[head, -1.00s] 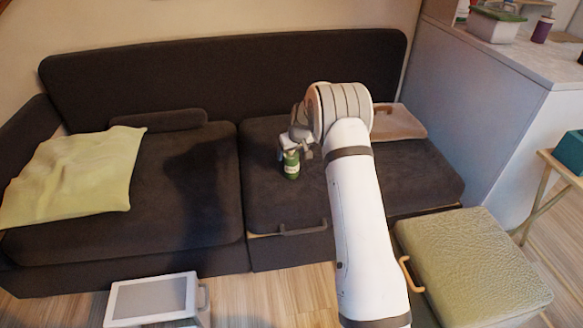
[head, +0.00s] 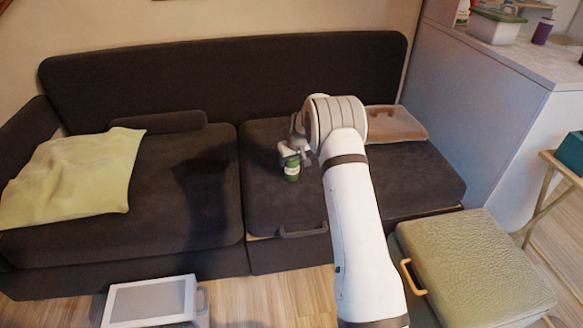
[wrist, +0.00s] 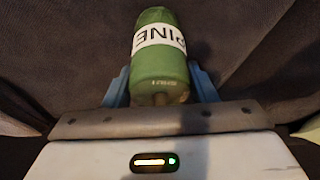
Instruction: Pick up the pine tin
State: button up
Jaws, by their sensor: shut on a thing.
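The pine tin (head: 292,171) is a small green cylinder with a white band. In the wrist view the tin (wrist: 158,62) shows the word PINE on its band. My gripper (head: 291,158) is over the right seat of the dark sofa (head: 222,75), with the tin below it. In the wrist view my gripper (wrist: 160,86) has a blue finger on each side of the tin and is shut on it. Whether the tin's base touches the seat cannot be told.
A yellow-green cloth (head: 75,178) lies on the left seat. A brown folded thing (head: 395,124) lies at the right seat's back. A green-topped ottoman (head: 475,262) and a grey-white box (head: 150,300) stand in front. A white counter (head: 500,110) is at the right.

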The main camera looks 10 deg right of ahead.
jog(key=shift+c, duration=0.7)
jog(key=shift+r, duration=0.1)
